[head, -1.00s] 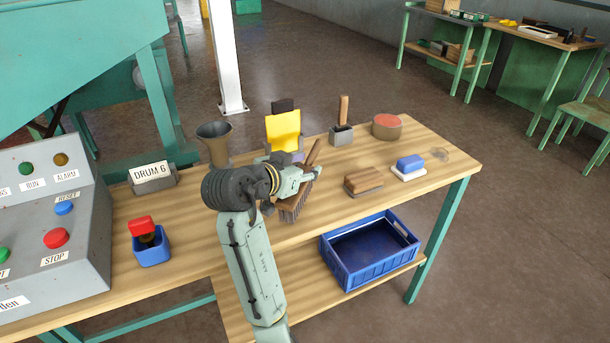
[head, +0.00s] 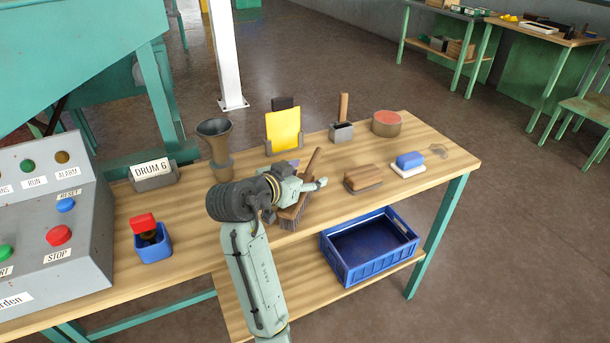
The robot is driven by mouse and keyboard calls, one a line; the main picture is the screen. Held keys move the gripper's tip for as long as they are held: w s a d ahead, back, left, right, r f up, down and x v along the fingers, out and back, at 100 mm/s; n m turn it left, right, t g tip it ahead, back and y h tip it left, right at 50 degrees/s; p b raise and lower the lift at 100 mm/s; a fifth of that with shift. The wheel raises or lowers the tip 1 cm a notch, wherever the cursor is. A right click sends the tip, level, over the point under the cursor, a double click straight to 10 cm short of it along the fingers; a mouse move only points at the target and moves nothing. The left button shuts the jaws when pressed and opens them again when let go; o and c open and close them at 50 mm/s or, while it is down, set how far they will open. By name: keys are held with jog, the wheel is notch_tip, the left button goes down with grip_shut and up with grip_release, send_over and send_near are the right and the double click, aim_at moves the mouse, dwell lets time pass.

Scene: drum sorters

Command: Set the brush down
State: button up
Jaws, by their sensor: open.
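The brush has a brown wooden handle (head: 313,164) that slants up to the right and dark bristles (head: 290,217) that point down at the worktop. Its bristle ends look to be at the wooden bench (head: 232,236), near its front edge. My gripper (head: 311,184) is open at the brush, across the base of the handle. My wrist hides part of the brush and one of the fingers. I cannot tell whether a finger still touches it.
Behind the brush stand a brass horn-shaped vessel (head: 215,148) and a yellow card (head: 283,130) in a holder. To the right are a wooden block brush (head: 363,178) and a blue sponge (head: 409,161). A blue crate (head: 368,271) sits on the lower shelf.

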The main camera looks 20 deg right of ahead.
notch_tip(320, 180, up, 5)
jog(key=b, duration=0.2)
send_over(290, 217)
jog(key=w+a, duration=0.2)
jog(key=w, duration=0.2)
jog(key=shift+d+f, duration=0.1)
jog(key=shift+d, duration=0.05)
